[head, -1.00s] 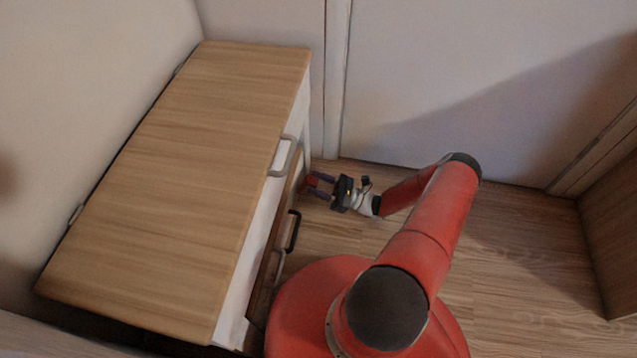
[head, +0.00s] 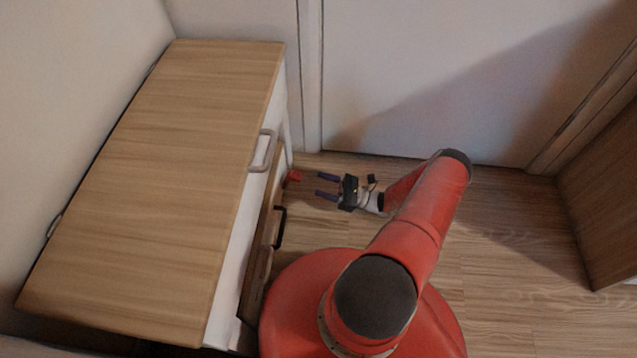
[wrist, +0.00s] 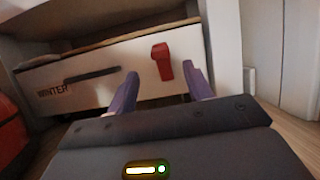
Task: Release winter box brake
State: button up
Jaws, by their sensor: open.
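The winter box (wrist: 45,76) shows in the wrist view as a low white-fronted box lettered "WINTER", with a dark bar handle (wrist: 92,75). The red brake lever (wrist: 162,61) sits on its front to the right of the handle and hangs downward. In the head view the red lever (head: 293,176) shows small at the box's far end. My gripper (head: 326,184) is open and empty, low above the floor. Its purple fingers (wrist: 160,88) point at the box front, with the lever beyond and between them, near the right finger. A gap separates fingertips and lever.
A wood-topped cabinet (head: 150,170) with a pale handle (head: 264,150) stands over the box. A white door (head: 420,80) closes the back, and a wooden piece (head: 605,200) stands at the right. The wooden floor (head: 510,230) between them is clear.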

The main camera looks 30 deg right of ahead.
jog(key=shift+c, duration=1.3)
jog(key=shift+a+r+n+g, duration=0.3)
jog(key=shift+n+g, duration=0.2)
jog(key=shift+c, duration=1.1)
jog(key=a+r+n+g+p, duration=0.1)
jog(key=n+g, duration=0.1)
jog(key=n, duration=0.1)
jog(key=s+a+r+n+g+p, duration=0.1)
jog(key=a+n+g, duration=0.1)
jog(key=n, duration=0.1)
jog(key=s+a+r+n+g+p, duration=0.1)
jog(key=n+g, duration=0.2)
jog(key=n, duration=0.1)
jog(key=shift+a+r+h, duration=0.15)
jog(key=shift+r+h, duration=0.05)
jog(key=shift+h, duration=0.2)
grip_shut()
jog(key=w+d+r+n+h+p, duration=0.1)
jog(key=w+r+n+h+p, duration=0.35)
jog(key=n, duration=0.85)
jog(key=w+d+r+n+h+p, duration=0.1)
jog(key=r+n+h, duration=0.55)
jog(key=n, duration=0.55)
jog(key=b+x, duration=0.1)
jog(key=x, duration=0.9)
jog(key=shift+s+f, duration=0.1)
jog(key=shift+f, duration=0.1)
